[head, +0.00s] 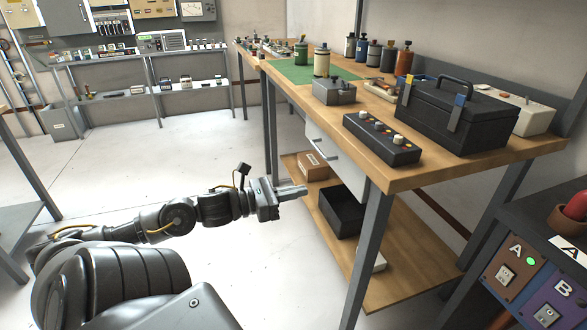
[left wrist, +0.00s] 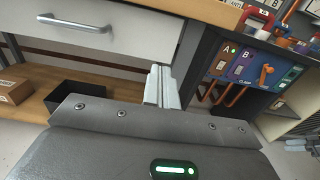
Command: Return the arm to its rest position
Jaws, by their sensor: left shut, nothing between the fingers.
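My left arm reaches in from the left in the head view. Its gripper (head: 292,191) is shut and empty, in the air in front of the wooden workbench. In the left wrist view the two fingers (left wrist: 161,86) lie together, with nothing between them. The fingertips point toward the bench's lower shelf and the underside of its drawer. I see no contact with the bench.
The workbench (head: 455,172) holds a black toolbox (head: 455,118), a black knob box (head: 381,139) and several bottles. Its white drawer (head: 336,152) hangs above a shelf with a black bin (head: 342,211). A panel cabinet (head: 528,262) stands at right. The floor (head: 130,165) is open at left.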

